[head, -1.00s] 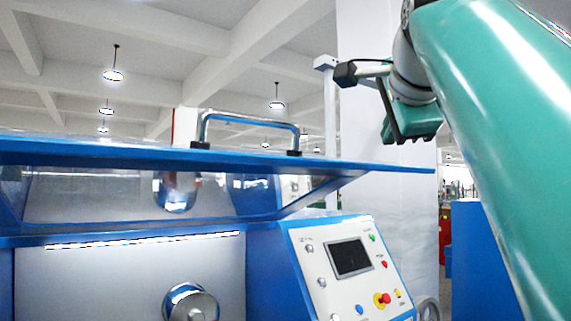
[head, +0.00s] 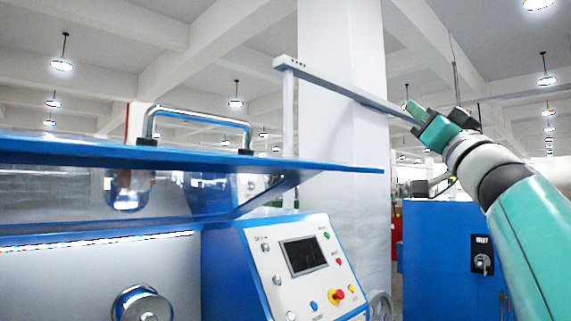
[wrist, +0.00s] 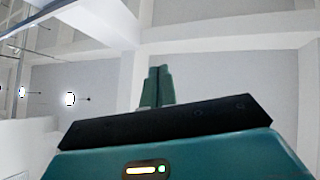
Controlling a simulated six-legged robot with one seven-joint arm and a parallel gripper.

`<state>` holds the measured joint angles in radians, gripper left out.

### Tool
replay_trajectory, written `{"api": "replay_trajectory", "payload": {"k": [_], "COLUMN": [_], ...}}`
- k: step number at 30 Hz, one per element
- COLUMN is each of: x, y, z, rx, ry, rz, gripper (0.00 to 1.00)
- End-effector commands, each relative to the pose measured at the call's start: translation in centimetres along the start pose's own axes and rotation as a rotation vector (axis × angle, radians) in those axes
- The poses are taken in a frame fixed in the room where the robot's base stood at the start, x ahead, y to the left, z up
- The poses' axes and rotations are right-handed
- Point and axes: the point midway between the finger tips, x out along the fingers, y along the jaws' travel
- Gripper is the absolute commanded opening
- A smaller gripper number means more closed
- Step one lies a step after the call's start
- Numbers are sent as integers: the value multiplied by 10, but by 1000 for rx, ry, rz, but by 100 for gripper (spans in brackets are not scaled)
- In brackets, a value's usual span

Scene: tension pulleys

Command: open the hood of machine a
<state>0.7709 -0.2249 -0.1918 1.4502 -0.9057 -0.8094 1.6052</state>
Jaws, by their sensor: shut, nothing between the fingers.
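The hood (head: 200,154) of the blue machine is a flat blue lid with clear side panels, raised above the machine body in the head view. A metal bar handle (head: 200,114) stands on its top near the edge. My gripper (head: 411,106) is at the upper right, well to the right of the handle and apart from the hood. In the wrist view my gripper's two green fingers (wrist: 157,76) are together, pointing at the ceiling, with nothing between them. No label naming the machine is readable.
A control panel (head: 306,262) with a screen and buttons slopes below the hood's right end. A grey post with a long horizontal beam (head: 345,88) rises behind it. A blue cabinet (head: 437,250) stands at the right, and a white column (head: 343,140) behind.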

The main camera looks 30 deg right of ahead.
Motion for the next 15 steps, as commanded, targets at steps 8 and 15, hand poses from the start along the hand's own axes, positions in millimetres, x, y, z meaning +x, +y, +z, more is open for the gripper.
{"api": "replay_trajectory", "payload": {"k": [8, 15], "x": [-62, -65], "y": [-18, -25], "z": [59, 70], "rx": [-25, -17], "ry": [-239, -279], "rz": [-282, -327], "gripper": [0, 0]}}
